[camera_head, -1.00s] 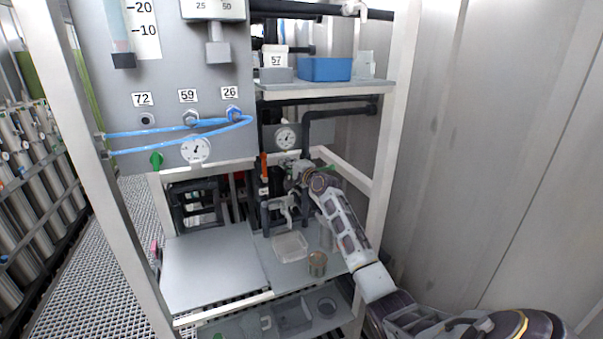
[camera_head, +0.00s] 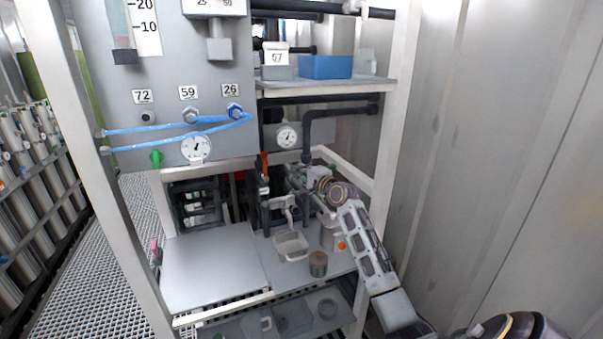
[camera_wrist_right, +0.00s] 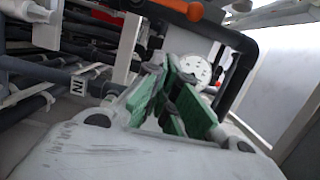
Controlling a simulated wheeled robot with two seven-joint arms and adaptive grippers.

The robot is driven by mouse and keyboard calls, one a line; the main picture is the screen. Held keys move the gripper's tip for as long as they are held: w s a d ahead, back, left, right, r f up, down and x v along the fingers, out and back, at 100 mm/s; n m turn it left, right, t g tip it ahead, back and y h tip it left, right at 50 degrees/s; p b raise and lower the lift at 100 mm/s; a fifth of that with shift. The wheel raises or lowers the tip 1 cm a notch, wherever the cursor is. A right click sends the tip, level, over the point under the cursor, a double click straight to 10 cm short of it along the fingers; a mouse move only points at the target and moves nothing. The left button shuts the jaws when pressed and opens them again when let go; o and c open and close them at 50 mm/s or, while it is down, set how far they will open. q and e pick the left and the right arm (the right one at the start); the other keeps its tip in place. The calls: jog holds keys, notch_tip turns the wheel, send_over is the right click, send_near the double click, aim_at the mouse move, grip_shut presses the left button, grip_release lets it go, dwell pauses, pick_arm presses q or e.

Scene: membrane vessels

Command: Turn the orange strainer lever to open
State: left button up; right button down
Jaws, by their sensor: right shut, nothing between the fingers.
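The orange strainer lever (camera_head: 264,163) stands upright on a dark vertical pipe inside the frame, below the grey panel. My left gripper is not in view.
A pressure gauge (camera_head: 287,136) sits behind and above my right gripper. A black bent pipe (camera_head: 307,128) runs close to it. White frame posts (camera_head: 393,120) bound the right side.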

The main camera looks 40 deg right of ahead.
jog(key=shift+s, duration=0.6)
